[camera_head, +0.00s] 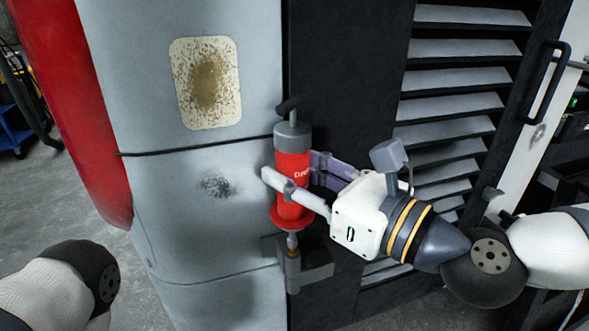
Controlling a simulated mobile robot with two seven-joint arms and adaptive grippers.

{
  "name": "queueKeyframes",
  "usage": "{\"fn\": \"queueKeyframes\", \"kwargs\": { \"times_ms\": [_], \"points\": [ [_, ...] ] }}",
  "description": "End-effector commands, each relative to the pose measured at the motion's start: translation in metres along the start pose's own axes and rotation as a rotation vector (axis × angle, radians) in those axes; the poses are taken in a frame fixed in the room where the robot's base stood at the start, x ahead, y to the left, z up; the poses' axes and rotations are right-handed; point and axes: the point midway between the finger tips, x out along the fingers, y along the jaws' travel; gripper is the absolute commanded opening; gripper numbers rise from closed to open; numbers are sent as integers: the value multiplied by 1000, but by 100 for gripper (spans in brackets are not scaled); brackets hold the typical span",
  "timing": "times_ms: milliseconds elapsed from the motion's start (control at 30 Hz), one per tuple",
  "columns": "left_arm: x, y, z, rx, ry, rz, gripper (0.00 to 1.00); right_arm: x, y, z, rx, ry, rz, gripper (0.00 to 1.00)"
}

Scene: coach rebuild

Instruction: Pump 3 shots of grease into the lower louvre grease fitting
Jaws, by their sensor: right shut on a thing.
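The red grease gun (294,172) stands upright in the middle of the head view, with a grey cap and a dark T-handle (289,104) on top. My right gripper (290,180) comes in from the right and is shut on its red barrel, one finger across the front and the other behind. The gun's narrow nozzle (292,242) points down at a small fitting on a dark grey bracket (312,275) at the panel's lower edge. The nozzle tip looks in line with the fitting; I cannot tell if they touch. My left gripper is out of view.
A grey body panel (210,270) with a speckled cream patch (207,82) and a dark smudge (216,187) is on the left. Concrete floor (60,200) is open at left.

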Motion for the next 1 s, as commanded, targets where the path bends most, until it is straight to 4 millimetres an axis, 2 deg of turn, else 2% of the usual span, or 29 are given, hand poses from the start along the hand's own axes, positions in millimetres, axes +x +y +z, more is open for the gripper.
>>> {"fn": "queueKeyframes", "kwargs": {
  "times_ms": [600,1000],
  "points": [
    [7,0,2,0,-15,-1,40,0,0,-12,5,7,1,0],
    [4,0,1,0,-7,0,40,0,0,-7,5,7,1,0]
  ]
}}
